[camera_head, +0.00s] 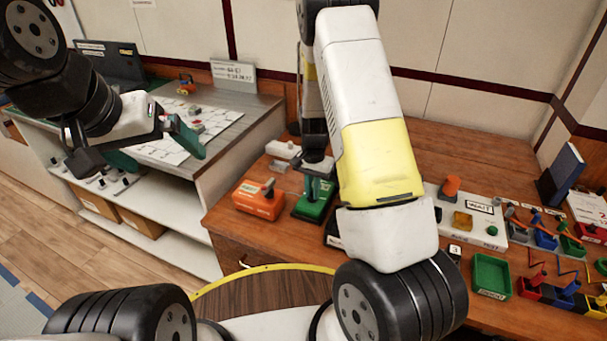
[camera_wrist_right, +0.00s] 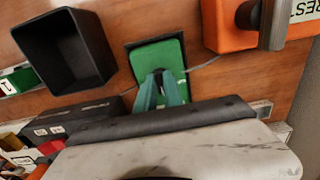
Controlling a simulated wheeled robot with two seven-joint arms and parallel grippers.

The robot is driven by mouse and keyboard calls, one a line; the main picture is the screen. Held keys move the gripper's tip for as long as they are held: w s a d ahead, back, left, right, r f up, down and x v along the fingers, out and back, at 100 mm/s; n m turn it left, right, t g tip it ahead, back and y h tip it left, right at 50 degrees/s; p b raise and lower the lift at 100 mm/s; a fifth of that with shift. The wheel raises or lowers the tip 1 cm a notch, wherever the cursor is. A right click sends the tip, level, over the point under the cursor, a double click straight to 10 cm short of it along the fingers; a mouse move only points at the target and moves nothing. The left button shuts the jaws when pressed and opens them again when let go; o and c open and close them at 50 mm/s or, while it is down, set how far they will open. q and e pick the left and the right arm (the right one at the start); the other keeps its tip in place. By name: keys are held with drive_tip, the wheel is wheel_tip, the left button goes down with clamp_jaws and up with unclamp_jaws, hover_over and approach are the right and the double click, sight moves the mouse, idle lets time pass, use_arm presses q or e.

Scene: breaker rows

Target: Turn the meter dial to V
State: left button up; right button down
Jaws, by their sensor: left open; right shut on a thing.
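The green box that I take for the meter (camera_head: 311,207) stands on the wooden bench, partly hidden by my right arm. In the right wrist view the green meter (camera_wrist_right: 158,58) sits on a dark base. My right gripper (camera_head: 317,183) reaches down onto it from above. Its teal fingers (camera_wrist_right: 160,88) are close together at the meter's face, shut on what seems to be the dial; the fingers hide the dial and its markings. My left gripper (camera_head: 158,150) is open and empty, in the air by the grey-topped side counter.
An orange box (camera_head: 257,203) with a grey handle stands just left of the meter; it also shows in the right wrist view (camera_wrist_right: 232,32). A black open bin (camera_wrist_right: 62,50) is nearby. A green tray (camera_head: 491,275) and several coloured breakers (camera_head: 545,240) fill the bench's right side.

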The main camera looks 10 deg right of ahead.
drive_tip(key=c, duration=1.5)
unclamp_jaws()
drive_tip(key=shift+o, duration=0.2)
drive_tip(key=shift+r, duration=3.9)
drive_tip(key=shift+r, duration=0.15)
drive_tip(key=s+a+r+n+t+y, duration=0.15)
drive_tip(key=s+r, duration=0.25)
drive_tip(key=r, duration=0.4)
drive_tip(key=s+r+n+t+y, duration=0.1)
drive_tip(key=s+r+n, duration=0.1)
drive_tip(key=s+r, duration=0.5)
drive_tip(key=s+r+n+t, duration=0.3)
drive_tip(key=s+r+n, duration=0.1)
drive_tip(key=s+r, duration=0.6)
drive_tip(key=s, duration=0.3)
drive_tip(key=shift+a+r+t, duration=0.2)
drive_tip(key=shift+r+t, duration=0.1)
drive_tip(key=shift+t, duration=0.05)
